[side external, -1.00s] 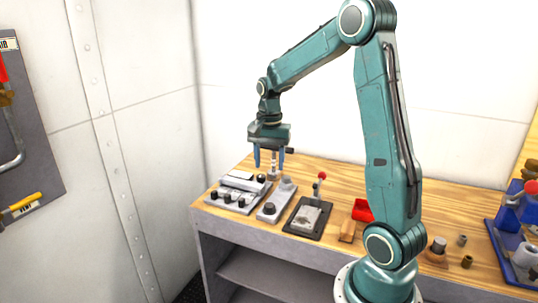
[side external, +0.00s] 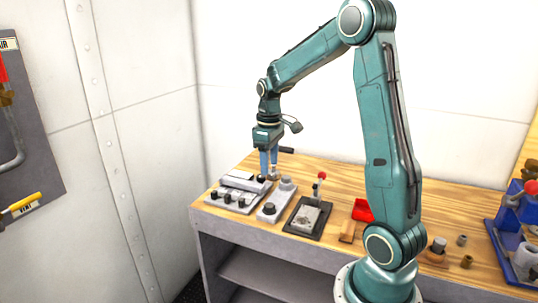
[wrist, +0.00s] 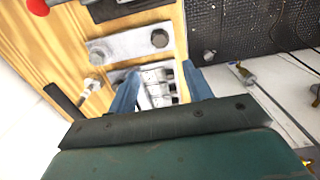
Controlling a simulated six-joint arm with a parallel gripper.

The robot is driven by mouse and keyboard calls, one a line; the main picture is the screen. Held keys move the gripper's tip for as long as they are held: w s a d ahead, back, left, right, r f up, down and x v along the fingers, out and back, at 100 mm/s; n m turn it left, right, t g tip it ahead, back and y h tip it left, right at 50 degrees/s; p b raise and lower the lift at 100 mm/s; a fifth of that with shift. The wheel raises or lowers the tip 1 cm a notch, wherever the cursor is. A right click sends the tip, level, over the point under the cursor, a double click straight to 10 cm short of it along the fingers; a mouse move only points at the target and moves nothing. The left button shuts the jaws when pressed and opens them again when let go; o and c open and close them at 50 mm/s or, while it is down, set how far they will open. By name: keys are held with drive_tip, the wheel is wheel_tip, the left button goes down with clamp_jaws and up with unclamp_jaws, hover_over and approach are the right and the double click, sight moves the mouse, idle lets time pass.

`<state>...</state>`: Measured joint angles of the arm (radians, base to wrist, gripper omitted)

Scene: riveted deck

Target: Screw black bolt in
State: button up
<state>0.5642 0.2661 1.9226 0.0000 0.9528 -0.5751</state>
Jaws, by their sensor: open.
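My gripper (side external: 268,164) points down over the back of the bench's left end. It is open, with blue fingers apart in the wrist view (wrist: 160,88). Below and between them is a pale slotted block (wrist: 158,90); nothing is clearly held. A dark bolt (side external: 269,208) stands upright in the front end of a narrow grey plate (side external: 276,199). The bolt also shows in the wrist view (wrist: 160,38), beyond the fingertips and apart from them. Several black bolt-like knobs (side external: 227,197) stand on the grey fixture (side external: 232,206) to the left. Which black bolt is meant, I cannot tell.
A metal post with a dark crossbar (side external: 287,150) stands close to my fingers. A black-based fixture (side external: 308,218) with a red-knobbed lever (side external: 322,176) stands to the right. Further right are a red bin (side external: 362,210) and a blue vise-like tool (side external: 510,225).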

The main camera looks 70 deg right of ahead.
sight(269, 205)
drive_tip(key=shift+n, duration=0.9)
drive_tip(key=shift+f, duration=0.2)
wheel_tip(269, 205, down, 14)
drive_tip(key=shift+r, duration=0.25)
drive_tip(key=c, duration=1)
